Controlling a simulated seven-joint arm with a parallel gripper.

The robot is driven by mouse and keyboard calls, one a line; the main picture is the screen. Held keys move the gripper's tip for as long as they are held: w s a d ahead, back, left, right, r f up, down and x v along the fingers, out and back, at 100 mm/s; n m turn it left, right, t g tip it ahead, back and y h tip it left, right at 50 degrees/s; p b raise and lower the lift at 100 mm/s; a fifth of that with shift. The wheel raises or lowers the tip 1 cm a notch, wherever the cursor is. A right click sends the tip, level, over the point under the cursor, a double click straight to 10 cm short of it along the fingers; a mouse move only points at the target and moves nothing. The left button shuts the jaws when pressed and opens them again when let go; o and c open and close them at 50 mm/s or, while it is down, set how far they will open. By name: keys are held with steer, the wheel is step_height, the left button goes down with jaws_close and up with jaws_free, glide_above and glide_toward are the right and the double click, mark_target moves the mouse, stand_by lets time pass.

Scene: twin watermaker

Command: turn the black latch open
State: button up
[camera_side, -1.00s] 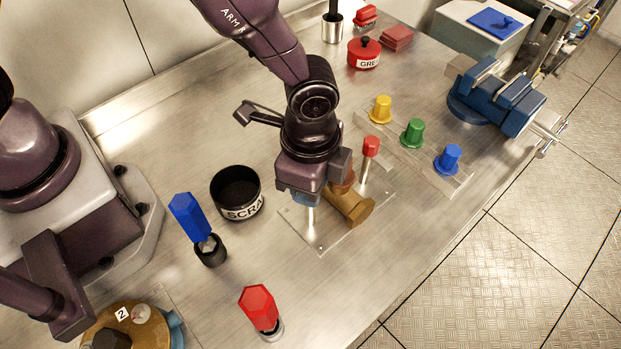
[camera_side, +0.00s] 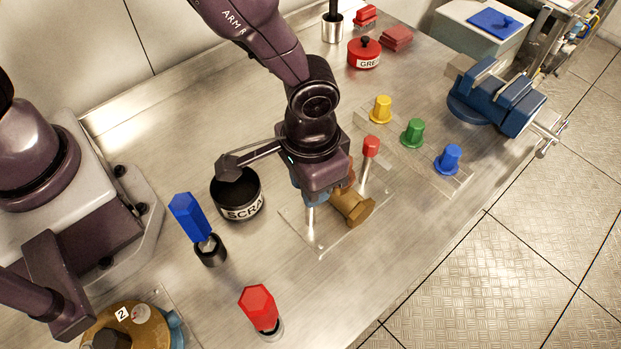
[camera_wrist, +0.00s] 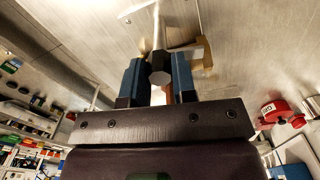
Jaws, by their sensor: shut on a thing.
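My gripper (camera_side: 317,196) points down over the clear plate (camera_side: 319,236) on the bench, beside the brass fitting (camera_side: 353,208). In the wrist view its two blue-sided fingers (camera_wrist: 157,78) stand close on either side of a small dark block, which I take to be the black latch (camera_wrist: 160,66). The gripper is shut on it. In the side view the latch is hidden by my gripper. A red-topped metal post (camera_side: 371,148) stands just behind and right of the gripper.
A black scrap bin (camera_side: 238,207) stands left of the gripper, close under my wrist's side arm. A blue-handled tool (camera_side: 188,216) and a red-handled one (camera_side: 259,305) stand nearer. Yellow (camera_side: 380,108), green (camera_side: 413,131) and blue (camera_side: 449,158) knobs line the right.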

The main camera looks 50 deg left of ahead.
steer(key=shift+n, duration=1.1)
steer(key=o, duration=0.9)
step_height(320, 180, up, 13)
